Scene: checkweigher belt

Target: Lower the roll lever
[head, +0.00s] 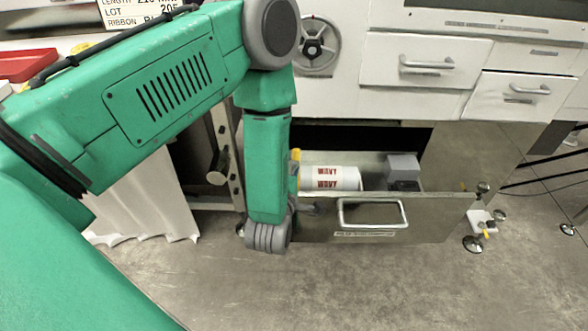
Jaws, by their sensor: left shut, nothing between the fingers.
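An open metal drawer (430,207) low in the machine holds a white roll (335,178) with red print, lying on its side. A narrow yellow piece (296,160) stands upright at the roll's left end, partly hidden by my green forearm; it looks like the roll lever. My left arm comes down in front of the drawer's left side. My right gripper is out of view.
A grey block (402,167) sits in the drawer right of the roll. The drawer front has a bar handle (372,213). Two closed white drawers (425,62) are above. A machine foot (474,243) stands at right. The concrete floor in front is clear.

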